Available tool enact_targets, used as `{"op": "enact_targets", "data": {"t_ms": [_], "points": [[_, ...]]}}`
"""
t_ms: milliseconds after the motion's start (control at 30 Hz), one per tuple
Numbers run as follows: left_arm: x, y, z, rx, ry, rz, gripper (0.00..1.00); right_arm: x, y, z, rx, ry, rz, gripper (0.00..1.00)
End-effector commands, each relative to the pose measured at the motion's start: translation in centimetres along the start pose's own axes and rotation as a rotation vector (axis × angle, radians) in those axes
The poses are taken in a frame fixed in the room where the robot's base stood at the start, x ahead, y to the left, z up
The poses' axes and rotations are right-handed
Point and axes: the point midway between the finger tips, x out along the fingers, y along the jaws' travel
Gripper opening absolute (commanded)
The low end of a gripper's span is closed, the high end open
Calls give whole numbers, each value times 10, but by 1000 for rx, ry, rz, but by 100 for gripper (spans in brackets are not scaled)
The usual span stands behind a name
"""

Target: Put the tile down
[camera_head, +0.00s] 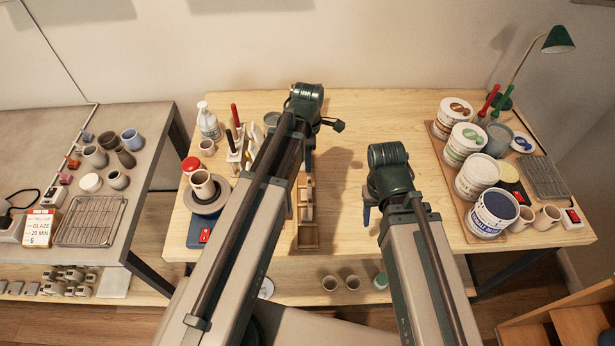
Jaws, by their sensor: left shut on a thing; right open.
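My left gripper (309,160) is over the middle of the wooden table, behind a wooden rack. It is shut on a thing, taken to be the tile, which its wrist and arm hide. I cannot tell whether the tile touches anything. The wooden rack (308,238) is narrow and holds a few small pale pieces (306,205); my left arm covers its left side. My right gripper (368,212) is open above the table's front part, right of the rack; its fingers are mostly hidden under the wrist.
A tray (445,150) with several labelled tubs (494,213) fills the table's right side. At left stand a cup (202,184) on a round stand, a tool holder (236,155) and a spray bottle (208,122). The table's back middle (385,115) is clear. A grey table (150,130) adjoins left.

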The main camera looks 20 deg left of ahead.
Motion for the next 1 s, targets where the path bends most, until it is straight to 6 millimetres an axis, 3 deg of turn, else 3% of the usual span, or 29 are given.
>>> {"op": "enact_targets", "data": {"t_ms": [33, 100, 367, 700, 1000], "points": [[17, 0, 0, 0, 0, 0, 0, 17, -2, -1, 1, 0, 0, 55], [24, 0, 0, 0, 0, 0, 0, 24, -2, -1, 1, 0, 0, 55], [26, 0, 0, 0, 0, 0, 0, 26, -2, -2, 1, 0, 0, 55], [63, 0, 0, 0, 0, 0, 0, 62, -6, -4, 2, 0, 0, 55], [62, 0, 0, 0, 0, 0, 0, 61, -6, -4, 2, 0, 0, 55]]}}
